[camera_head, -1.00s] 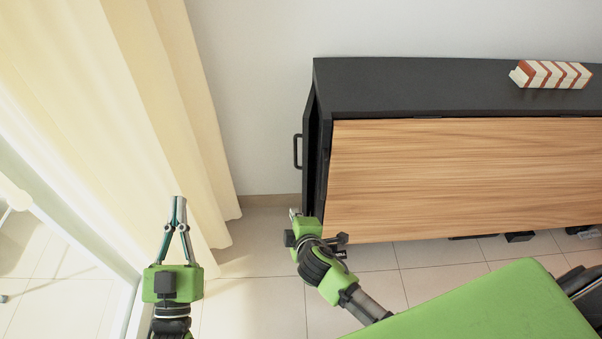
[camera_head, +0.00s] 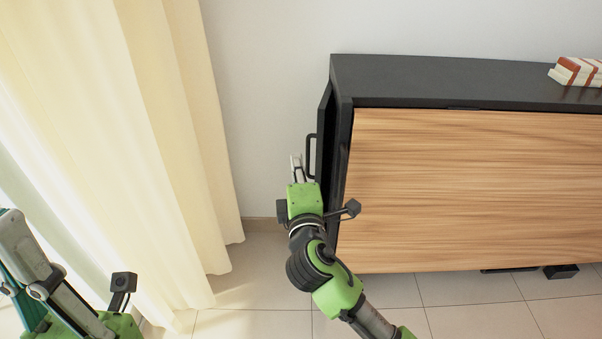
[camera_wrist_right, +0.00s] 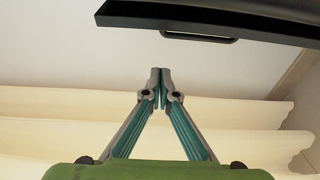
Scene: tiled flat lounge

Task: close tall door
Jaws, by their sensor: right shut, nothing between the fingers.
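The tall door (camera_head: 325,120) is a narrow dark panel at the left end of the black cabinet, standing slightly open from it. Its dark bar handle (camera_head: 310,157) is on the outer face. My right gripper (camera_head: 296,162) is shut and empty, just left of the handle. In the right wrist view the shut fingertips (camera_wrist_right: 160,72) are below the dark door edge (camera_wrist_right: 220,22) and its handle (camera_wrist_right: 200,39), apart from them in the picture. My left gripper (camera_head: 25,260) is at the lower left, partly cut off, so its opening is unclear.
The cabinet's wood front (camera_head: 470,190) fills the right side. A red and white striped object (camera_head: 577,72) lies on the cabinet top (camera_head: 440,80). A cream curtain (camera_head: 150,130) hangs at the left. Tiled floor (camera_head: 260,290) is free between curtain and cabinet.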

